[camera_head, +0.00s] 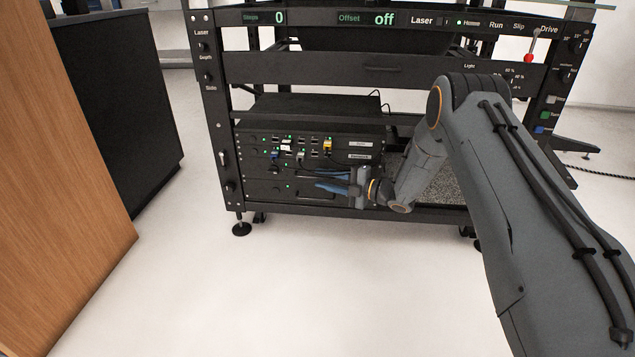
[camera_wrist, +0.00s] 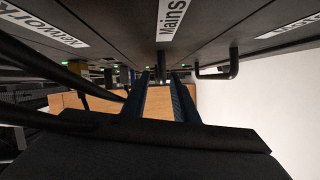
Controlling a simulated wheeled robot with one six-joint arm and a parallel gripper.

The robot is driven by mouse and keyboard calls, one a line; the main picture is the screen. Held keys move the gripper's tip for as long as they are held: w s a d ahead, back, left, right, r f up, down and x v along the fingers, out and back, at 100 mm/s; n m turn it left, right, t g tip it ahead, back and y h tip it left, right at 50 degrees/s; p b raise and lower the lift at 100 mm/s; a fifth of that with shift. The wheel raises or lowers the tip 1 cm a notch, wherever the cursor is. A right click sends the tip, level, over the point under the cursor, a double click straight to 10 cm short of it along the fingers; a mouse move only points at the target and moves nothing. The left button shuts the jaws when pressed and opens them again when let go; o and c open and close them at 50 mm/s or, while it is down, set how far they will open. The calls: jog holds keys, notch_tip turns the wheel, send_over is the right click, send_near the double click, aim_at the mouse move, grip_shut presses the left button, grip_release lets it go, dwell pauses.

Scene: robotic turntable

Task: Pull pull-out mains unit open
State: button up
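The pull-out mains unit (camera_head: 258,171) is a black flat-fronted drawer low in the rack in the head view. In the wrist view its front (camera_wrist: 165,52) with the "Mains" label runs along the top middle, seen very close and at a steep angle. My gripper (camera_head: 322,181) is at the front of the lower units, its blue fingers pointing left along them. In the wrist view my gripper's fingers (camera_wrist: 160,88) stand apart with a gap between them, just below the mains front. A dark bit of handle shows near the fingertips; whether it lies between them is unclear.
A unit labelled "Network" (camera_wrist: 45,30) is beside it, with cables running close to the gripper. Another unit with a bar handle (camera_wrist: 218,66) is on the other side. A wooden panel (camera_head: 60,170) stands at the left. The floor (camera_head: 300,290) before the rack is clear.

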jog(key=shift+b+x, duration=0.4)
jog(key=shift+x, duration=0.85)
grip_shut()
dwell(0.5)
